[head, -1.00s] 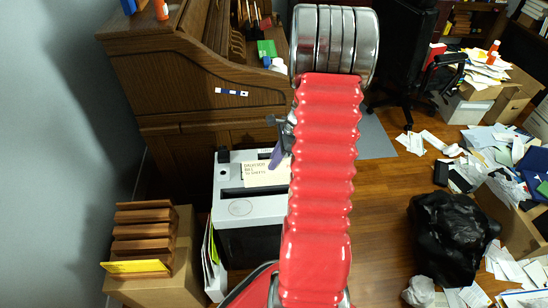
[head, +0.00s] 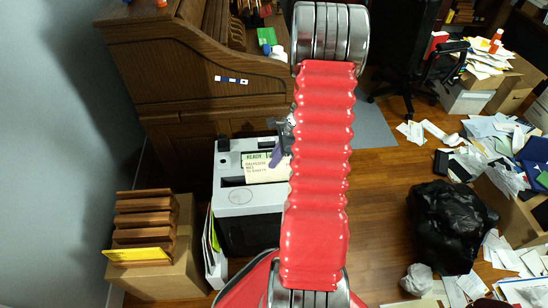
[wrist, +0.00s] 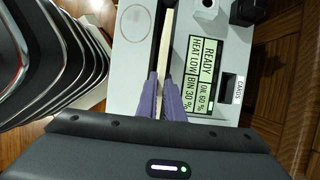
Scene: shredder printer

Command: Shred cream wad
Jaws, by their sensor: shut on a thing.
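The cream wad (head: 264,168) is a thin stack with printed text, held upright over the shredder (head: 237,197). It shows edge-on in the wrist view (wrist: 165,50). My gripper (wrist: 162,82) has purple fingers shut on it; one finger shows in the head view (head: 276,156). The shredder has a light grey top and a dark front, with a dark slot (head: 229,182) across its top. The wad's lower edge lines up with this slot; I cannot tell whether it is inside.
A wooden desk (head: 205,82) stands close behind the shredder. A cardboard box (head: 160,275) with a brown slatted rack (head: 145,222) stands to its left. A black bag (head: 447,222) and scattered papers lie at the right. My red arm hides part of the middle.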

